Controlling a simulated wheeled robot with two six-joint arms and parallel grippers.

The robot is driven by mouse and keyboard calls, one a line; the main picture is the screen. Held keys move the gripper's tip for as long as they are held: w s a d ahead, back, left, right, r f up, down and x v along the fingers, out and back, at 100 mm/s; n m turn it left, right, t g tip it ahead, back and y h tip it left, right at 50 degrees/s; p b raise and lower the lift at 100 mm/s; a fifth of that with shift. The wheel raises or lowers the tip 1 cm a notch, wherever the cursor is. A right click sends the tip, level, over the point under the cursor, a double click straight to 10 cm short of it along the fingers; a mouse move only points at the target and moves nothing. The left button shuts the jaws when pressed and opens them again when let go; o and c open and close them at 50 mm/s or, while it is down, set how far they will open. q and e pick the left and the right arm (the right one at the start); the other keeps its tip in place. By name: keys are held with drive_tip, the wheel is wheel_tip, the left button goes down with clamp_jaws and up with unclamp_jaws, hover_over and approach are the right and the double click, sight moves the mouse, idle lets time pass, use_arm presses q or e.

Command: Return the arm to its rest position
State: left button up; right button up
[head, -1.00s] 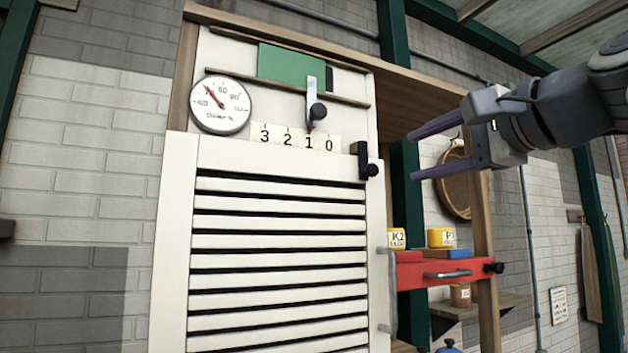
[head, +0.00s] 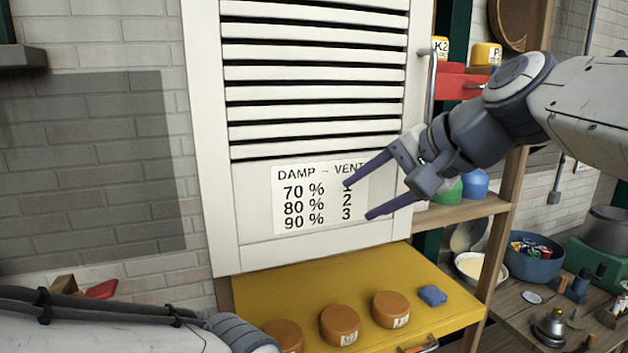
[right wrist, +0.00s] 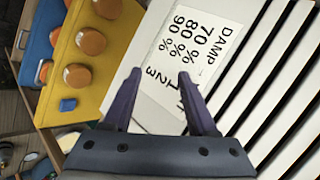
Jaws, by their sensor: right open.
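My right gripper (head: 358,200) is open and empty. Its two purple fingers stand in front of the white louvred door (head: 235,235) and cover part of the damp-vent sign (head: 310,195). The right wrist view shows the same fingers (right wrist: 158,95) spread apart before the sign (right wrist: 185,50), with nothing between them. I cannot tell how far the fingertips are from the door. My left arm (head: 100,325) comes in at the lower left; its gripper is out of the picture.
A yellow shelf (head: 280,290) below the door holds several orange-brown round pieces (head: 340,322) and a blue block (head: 433,295). A wooden post (head: 505,220) stands at the right. A cluttered bench (head: 520,320) has a blue bowl (head: 535,262) and a bell (head: 550,325).

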drive_tip(key=s+a+f+n+g+h+b, duration=0.1)
drive_tip(key=s+a+f+n+g, duration=0.15)
drive_tip(key=s+f, duration=0.45)
drive_tip(key=s+a+f+n+g+h+b, duration=0.1)
drive_tip(key=s+a+f+n+g, duration=0.2)
drive_tip(key=f, duration=0.8)
drive_tip(key=s+d+f+n+g+h, duration=0.2)
drive_tip(key=s+f+n, duration=0.7)
drive_tip(key=f, duration=0.5)
drive_tip(key=s+h, duration=0.1)
drive_tip(key=s, duration=0.1)
drive_tip(key=shift+s+f+h+b, duration=0.2)
drive_tip(key=shift+s+h+b, duration=0.1)
drive_tip(key=shift+h+b, duration=0.1)
drive_tip(key=shift+d, duration=0.1)
